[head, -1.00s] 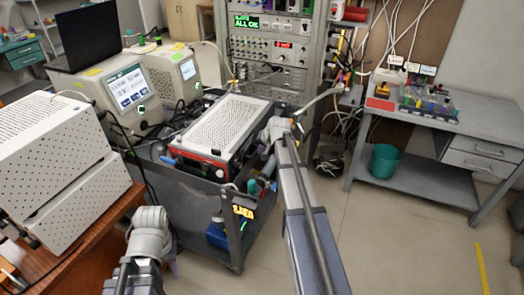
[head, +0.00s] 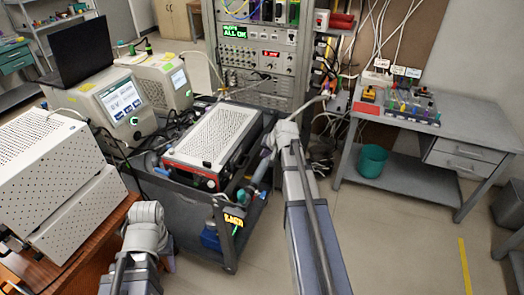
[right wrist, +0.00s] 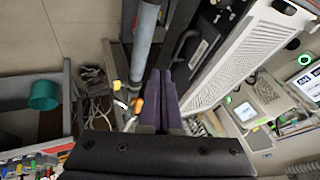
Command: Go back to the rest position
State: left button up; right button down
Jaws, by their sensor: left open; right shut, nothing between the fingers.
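My left arm comes in at the lower left of the head view. Only a purplish sliver of my left gripper (head: 169,264) shows behind its wrist; it is open, and nothing held is visible. My right arm reaches forward over the right side of the dark cart (head: 167,205). In the right wrist view, my right gripper (right wrist: 157,82) has its two purple fingers shut together, with nothing between them. In the head view its fingers are hidden behind the wrist.
A perforated white instrument (head: 218,133) sits on the cart. A perforated white box (head: 55,175) stands on the brown table at left. The equipment rack (head: 250,75) is behind. A grey bench (head: 455,120) with a teal bin (head: 372,160) stands right. Floor is clear at lower right.

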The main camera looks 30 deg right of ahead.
jog(key=shift+s+r, duration=0.15)
jog(key=s+a+f+n+g, duration=0.1)
jog(key=s+a+n+g, duration=0.2)
jog(key=a, duration=0.6)
jog(key=s+a+f+n, duration=0.2)
jog(key=s+a, duration=0.2)
jog(key=a, duration=0.5)
jog(key=s+a+n+g+h, duration=0.1)
jog(key=s+a+n+g, duration=0.3)
jog(key=s+a, duration=1)
jog(key=s+n, duration=0.3)
jog(key=shift+a+f+h, duration=0.25)
jog(key=shift+a+h, duration=0.15)
